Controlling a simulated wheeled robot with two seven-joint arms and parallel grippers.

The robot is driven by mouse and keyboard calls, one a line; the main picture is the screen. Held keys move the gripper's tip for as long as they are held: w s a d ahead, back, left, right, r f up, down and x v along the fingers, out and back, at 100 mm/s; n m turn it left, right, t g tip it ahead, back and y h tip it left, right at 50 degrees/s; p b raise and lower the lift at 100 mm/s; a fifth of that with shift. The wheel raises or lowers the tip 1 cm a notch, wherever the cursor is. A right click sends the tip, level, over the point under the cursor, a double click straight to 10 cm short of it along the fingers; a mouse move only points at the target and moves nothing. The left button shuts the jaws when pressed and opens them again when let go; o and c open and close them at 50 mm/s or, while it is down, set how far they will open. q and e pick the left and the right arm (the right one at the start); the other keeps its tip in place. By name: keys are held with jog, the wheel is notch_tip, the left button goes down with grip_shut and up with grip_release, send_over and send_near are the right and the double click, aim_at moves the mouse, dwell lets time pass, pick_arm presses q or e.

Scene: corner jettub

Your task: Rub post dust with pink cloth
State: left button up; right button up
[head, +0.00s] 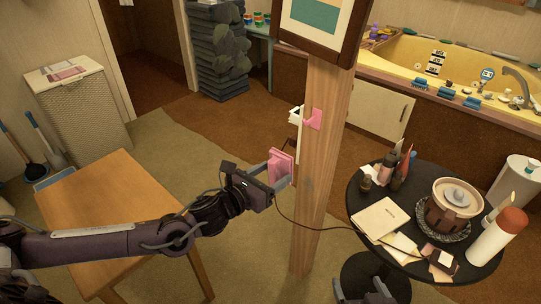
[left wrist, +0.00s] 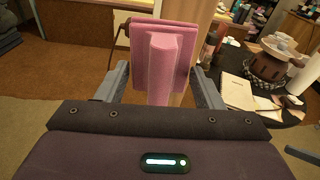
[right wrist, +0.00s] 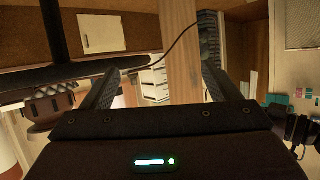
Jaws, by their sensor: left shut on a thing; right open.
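The pink cloth (head: 281,166) is a folded pad with a grip block, held upright in my left gripper (head: 276,178). In the left wrist view the cloth (left wrist: 150,45) has its block between the two fingers. The wooden post (head: 325,150) stands just right of the cloth; I cannot tell whether they touch. A faint greyish patch (head: 309,183) shows on the post and may be dust. My right gripper (head: 363,283) is low at the bottom edge of the head view, open and empty. The post also shows beyond its fingers in the right wrist view (right wrist: 180,50).
A round black table (head: 360,215) on the right holds a book, bottles, a pot and a candle; a cable runs to it. A wooden table (head: 100,190) is under my left arm. A framed picture (head: 318,25) hangs high on the post, with a pink piece (head: 313,119) below it.

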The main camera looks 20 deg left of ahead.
pick_arm(q)
notch_tip(320, 180, down, 11)
jog(key=d+b, duration=0.1)
jog(key=b, duration=0.4)
jog(key=shift+d+r+b+x, duration=0.15)
jog(key=shift+b+x, duration=0.2)
jog(key=shift+x, duration=0.95)
jog(key=shift+d+r+b+x, duration=0.1)
jog(key=shift+r+b+x, duration=0.2)
jog(key=shift+x, duration=1)
pick_arm(e)
notch_tip(320, 180, up, 25)
jog(key=s+d+t+y, duration=0.1)
jog(key=t+y, duration=0.3)
jog(key=t, duration=0.6)
jog(key=shift+s+d+r+n+y, duration=0.15)
jog(key=shift+s+d+n+y, duration=0.05)
jog(key=shift+d+n+y, duration=0.1)
pick_arm(q)
jog(key=shift+f, duration=0.1)
jog(key=shift+b+x, duration=0.4)
jog(key=shift+x, duration=0.6)
pick_arm(e)
jog(key=shift+a+f, duration=0.1)
jog(key=shift+f, duration=0.3)
